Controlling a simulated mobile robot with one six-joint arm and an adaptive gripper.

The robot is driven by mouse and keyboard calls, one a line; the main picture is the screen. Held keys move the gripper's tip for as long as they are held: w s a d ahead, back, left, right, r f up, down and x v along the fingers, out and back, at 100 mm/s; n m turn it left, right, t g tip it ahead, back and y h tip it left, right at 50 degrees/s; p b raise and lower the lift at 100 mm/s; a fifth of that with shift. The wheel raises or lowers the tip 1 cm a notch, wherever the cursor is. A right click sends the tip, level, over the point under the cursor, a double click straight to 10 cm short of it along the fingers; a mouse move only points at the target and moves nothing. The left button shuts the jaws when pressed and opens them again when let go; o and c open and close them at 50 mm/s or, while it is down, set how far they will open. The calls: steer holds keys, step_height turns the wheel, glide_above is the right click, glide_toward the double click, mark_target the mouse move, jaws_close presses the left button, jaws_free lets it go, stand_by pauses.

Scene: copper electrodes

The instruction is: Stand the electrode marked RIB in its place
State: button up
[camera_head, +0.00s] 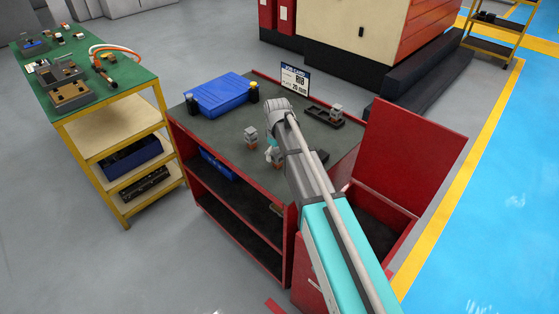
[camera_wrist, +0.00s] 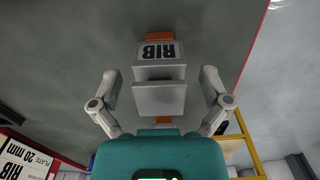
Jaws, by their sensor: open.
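The electrode marked RIB (camera_wrist: 159,74) is a grey block with orange-copper parts and a white label; in the wrist view it sits between my fingers. My gripper (camera_wrist: 161,88) is open, with a visible gap on each side of the block. In the head view, my gripper is low over the green-grey bench top, mostly hidden by my arm. A grey and copper electrode (camera_head: 278,161) shows beside it, partly covered. A similar electrode (camera_head: 251,135) stands to its left. Another electrode (camera_head: 336,113) stands at the right end of a dark rack (camera_head: 315,113). Their markings are unreadable.
A job card (camera_head: 295,79) reading RIB, plate 20 mm, stands behind the rack; it also shows in the wrist view (camera_wrist: 24,160). A blue box (camera_head: 221,95) sits at the bench's back left. A dark item (camera_head: 320,156) lies right of my arm. The bench's left front is clear.

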steer(key=shift+c, duration=0.3)
jaws_close()
stand_by(0.6)
